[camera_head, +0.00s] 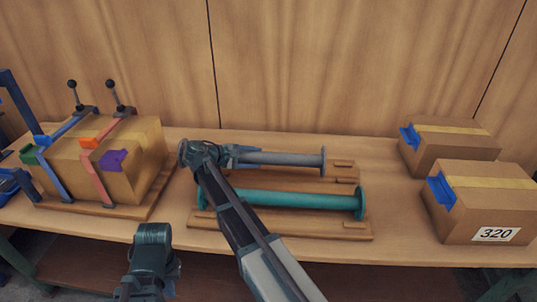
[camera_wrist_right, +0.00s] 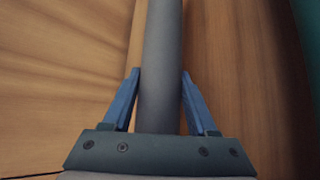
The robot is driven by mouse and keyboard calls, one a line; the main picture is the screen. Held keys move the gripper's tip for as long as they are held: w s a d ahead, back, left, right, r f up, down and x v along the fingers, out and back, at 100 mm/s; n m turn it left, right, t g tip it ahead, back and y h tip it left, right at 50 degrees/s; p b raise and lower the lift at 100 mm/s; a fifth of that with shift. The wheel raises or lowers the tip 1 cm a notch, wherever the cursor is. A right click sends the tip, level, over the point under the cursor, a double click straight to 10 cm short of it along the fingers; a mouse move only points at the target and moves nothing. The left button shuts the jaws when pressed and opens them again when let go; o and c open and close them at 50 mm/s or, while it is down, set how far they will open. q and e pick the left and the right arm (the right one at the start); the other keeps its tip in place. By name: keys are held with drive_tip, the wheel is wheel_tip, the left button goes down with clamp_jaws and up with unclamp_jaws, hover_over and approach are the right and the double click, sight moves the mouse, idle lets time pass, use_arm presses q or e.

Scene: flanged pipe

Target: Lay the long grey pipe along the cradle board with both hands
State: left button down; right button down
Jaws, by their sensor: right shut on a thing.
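The long grey pipe (camera_head: 285,159) lies left to right over a wooden cradle board (camera_head: 345,172) at the back middle of the table. Its right flange (camera_head: 323,160) is clear to see; its left part is mostly behind my right arm. Whether it rests fully on the board I cannot tell. My right gripper (camera_head: 236,156) is shut on the pipe near its left part; in the right wrist view the blue fingers (camera_wrist_right: 160,85) stand on either side of the grey tube (camera_wrist_right: 162,50). My left gripper (camera_head: 150,272) is low at the front, away from the pipe; its fingers do not show clearly.
A teal flanged pipe (camera_head: 310,203) lies on a nearer board (camera_head: 300,226), partly behind my right arm. A strapped box (camera_head: 145,150) with clamps stands at left. Two cardboard boxes (camera_head: 455,150) (camera_head: 460,220) stand at right. Bare table (camera_head: 395,205) lies between.

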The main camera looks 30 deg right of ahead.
sight(243, 159)
drive_tip(key=shift+w+a+r, duration=0.1)
drive_tip(key=shift+a+r, duration=0.05)
drive_tip(key=shift+a, duration=0.75)
drive_tip(key=shift+a+r, duration=0.1)
drive_tip(key=shift+a, duration=0.8)
wheel_tip(243, 159, up, 8)
drive_tip(key=p, duration=0.8)
drive_tip(key=shift+f, duration=0.1)
